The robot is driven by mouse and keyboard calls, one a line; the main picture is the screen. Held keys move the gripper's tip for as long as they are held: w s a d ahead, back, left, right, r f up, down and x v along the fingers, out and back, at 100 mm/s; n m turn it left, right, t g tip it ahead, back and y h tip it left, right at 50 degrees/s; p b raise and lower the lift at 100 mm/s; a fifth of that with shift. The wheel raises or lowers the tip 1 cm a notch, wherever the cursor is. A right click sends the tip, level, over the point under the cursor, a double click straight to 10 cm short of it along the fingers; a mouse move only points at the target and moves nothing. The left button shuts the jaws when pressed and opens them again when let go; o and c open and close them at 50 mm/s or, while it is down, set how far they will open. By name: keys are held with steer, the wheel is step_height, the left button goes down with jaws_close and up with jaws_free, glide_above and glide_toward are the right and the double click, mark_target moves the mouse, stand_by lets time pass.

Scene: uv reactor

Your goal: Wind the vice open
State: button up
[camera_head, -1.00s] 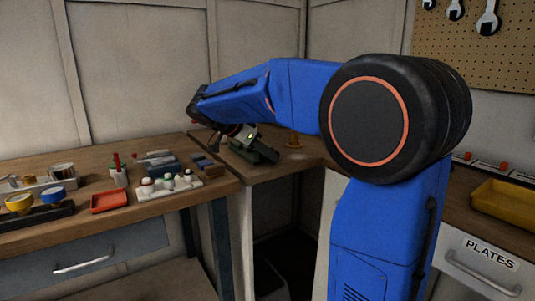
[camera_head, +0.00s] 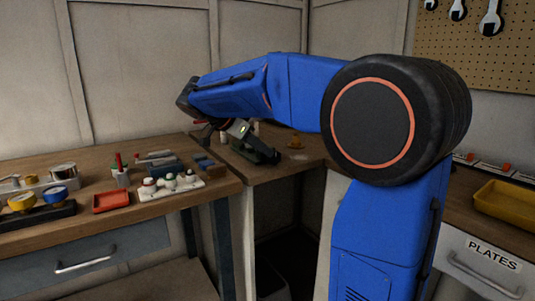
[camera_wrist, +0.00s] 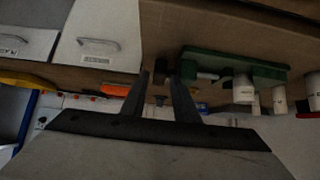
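A dark green metal thing, which looks like the vice (camera_head: 243,151), stands on the corner bench in the head view. My gripper (camera_head: 264,148) reaches down and right over it, and its fingers overlap it there, so contact cannot be judged. In the wrist view, a green body (camera_wrist: 235,62), likely the same vice, lies right of my gripper (camera_wrist: 162,75). A short pale rod shows at its near side. The vice's handle and jaws cannot be made out clearly.
White cylinders (camera_wrist: 243,88) stand close beside the green body. A small brass-coloured thing (camera_head: 296,143) stands on the bench right of the vice. The left bench holds a red tray (camera_head: 111,202) and a white rack (camera_head: 170,188). A yellow tray (camera_head: 505,199) lies on the right bench.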

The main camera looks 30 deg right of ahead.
steer(key=v, duration=1.3)
steer(key=shift+a+r, duration=0.2)
steer(key=shift+a, duration=0.1)
